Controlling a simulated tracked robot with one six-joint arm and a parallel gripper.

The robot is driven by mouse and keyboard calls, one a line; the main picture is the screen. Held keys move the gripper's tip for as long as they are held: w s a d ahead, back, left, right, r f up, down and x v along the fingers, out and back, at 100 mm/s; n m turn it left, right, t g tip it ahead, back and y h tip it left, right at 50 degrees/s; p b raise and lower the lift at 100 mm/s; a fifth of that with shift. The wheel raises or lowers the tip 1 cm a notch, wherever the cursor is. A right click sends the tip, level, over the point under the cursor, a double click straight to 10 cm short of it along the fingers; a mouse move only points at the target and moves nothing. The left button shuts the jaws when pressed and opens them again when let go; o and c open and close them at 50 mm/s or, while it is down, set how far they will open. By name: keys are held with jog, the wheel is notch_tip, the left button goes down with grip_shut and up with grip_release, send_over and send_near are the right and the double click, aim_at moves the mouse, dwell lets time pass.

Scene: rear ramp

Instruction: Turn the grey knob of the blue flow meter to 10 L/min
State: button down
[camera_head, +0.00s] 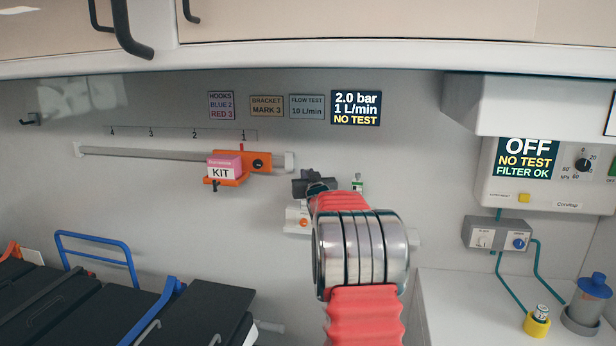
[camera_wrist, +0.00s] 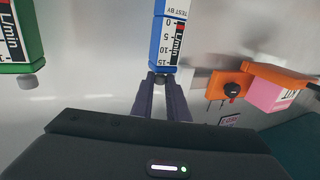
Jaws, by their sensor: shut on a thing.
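The blue flow meter (camera_wrist: 170,40) shows in the wrist view with a white scale marked 0 to 15 L/min. My gripper (camera_wrist: 160,80) is shut on its knob (camera_wrist: 160,76) at the end of the meter; the fingers cover most of the knob. In the head view, my dark gripper (camera_head: 315,184) is at the wall, and my arm hides the blue meter. The dark display (camera_head: 356,108) reads 2.0 bar, 1 L/min, NO TEST. The card beside it (camera_head: 307,107) reads FLOW TEST 10 L/min.
A green flow meter (camera_wrist: 18,35) with its own grey knob (camera_wrist: 28,82) is beside the blue one. An orange bracket (camera_wrist: 228,88) with a pink kit box (camera_wrist: 275,92) is on the other side. In the head view, a suction unit (camera_head: 545,165) hangs at right.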

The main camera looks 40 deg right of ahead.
jog(key=shift+w+a+m+g+h, duration=0.2)
jog(key=shift+m+g+h, duration=0.7)
jog(key=shift+g+h, duration=0.1)
jog(key=shift+w+a+m+g+h, duration=0.15)
jog(key=shift+m+g+h, duration=0.75)
jog(key=shift+g+h, duration=0.1)
jog(key=shift+w+a+m+g+h, duration=0.2)
jog(key=shift+m+g+h, duration=0.7)
jog(key=shift+h, duration=0.1)
jog(key=shift+m+g+h, duration=0.3)
jog(key=shift+g, duration=0.1)
jog(key=shift+w+a+f+m+g+h, duration=0.15)
jog(key=shift+m+g+h, duration=0.3)
jog(key=shift+m+g, duration=0.55)
jog(key=shift+w+r+m+g+h, duration=0.1)
jog(key=shift+w+m+g+h, duration=0.3)
jog(key=shift+g, duration=1)
jog(key=shift+m+g+h, duration=0.25)
jog(key=shift+m+g, duration=0.65)
jog(key=shift+g, duration=0.2)
jog(key=c, duration=1.7)
grip_release()
jog(key=shift+a, duration=0.1)
jog(key=a, duration=0.4)
jog(key=s+a, duration=0.1)
jog(key=a, duration=0.8)
jog(key=shift+s+a, duration=0.25)
jog(key=shift+s, duration=0.05)
